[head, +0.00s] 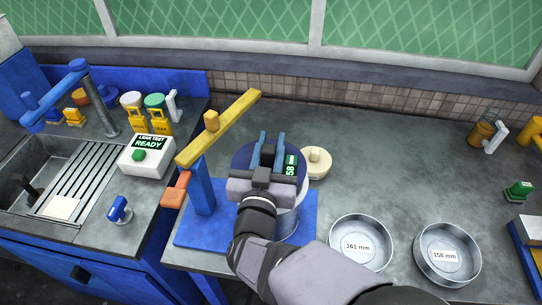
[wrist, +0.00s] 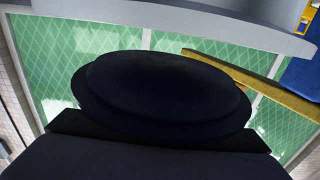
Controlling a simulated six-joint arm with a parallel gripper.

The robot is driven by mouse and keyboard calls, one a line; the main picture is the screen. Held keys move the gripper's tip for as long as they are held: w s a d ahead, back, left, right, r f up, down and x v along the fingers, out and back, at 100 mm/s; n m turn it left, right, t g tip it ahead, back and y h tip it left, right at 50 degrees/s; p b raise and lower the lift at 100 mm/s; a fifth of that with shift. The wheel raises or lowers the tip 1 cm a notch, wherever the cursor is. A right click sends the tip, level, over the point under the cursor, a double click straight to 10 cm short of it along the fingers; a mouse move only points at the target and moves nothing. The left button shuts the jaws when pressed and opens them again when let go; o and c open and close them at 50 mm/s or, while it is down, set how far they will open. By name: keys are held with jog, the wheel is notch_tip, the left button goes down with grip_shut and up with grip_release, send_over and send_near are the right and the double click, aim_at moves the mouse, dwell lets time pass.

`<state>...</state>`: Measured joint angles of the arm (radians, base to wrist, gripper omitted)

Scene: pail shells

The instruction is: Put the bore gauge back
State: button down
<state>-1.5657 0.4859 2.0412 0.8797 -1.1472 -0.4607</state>
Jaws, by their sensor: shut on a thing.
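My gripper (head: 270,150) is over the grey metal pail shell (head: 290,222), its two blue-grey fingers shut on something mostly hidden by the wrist. A dark blue round body (head: 243,157) shows around the fingers at the shell's top, with a green display (head: 291,164) reading "58" at its right; I take this to be the bore gauge. I cannot tell whether it sits inside the shell or just above it. In the wrist view a dark, stepped round shape (wrist: 165,85) fills the middle, and I cannot tell for certain what it is.
The shell is over a blue base (head: 190,232) with a post and a yellow lever (head: 232,118). A cream knobbed disc (head: 317,163) is close right. Trays marked 161 mm (head: 334,257) and 158 mm (head: 421,268) stand front right. A leak tester (head: 147,157) reads READY.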

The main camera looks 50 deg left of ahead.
aim_at(270, 161)
jog(key=shift+f+p, duration=0.4)
jog(key=shift+f, duration=1.55)
jog(key=c, duration=1.5)
grip_release()
jog(key=shift+f, duration=0.1)
jog(key=shift+f, duration=0.3)
jog(key=shift+s+d+b, duration=0.25)
jog(key=shift+s+b, duration=0.05)
jog(key=shift+b, duration=0.05)
jog(key=b+v, duration=0.2)
jog(key=v, duration=0.3)
jog(key=shift+s+d+f+b, duration=0.1)
jog(key=shift+d+f+b, duration=0.05)
jog(key=shift+d+b, duration=0.15)
jog(key=shift+o, duration=0.5)
jog(key=shift+s+d, duration=0.35)
jog(key=shift+d, duration=0.05)
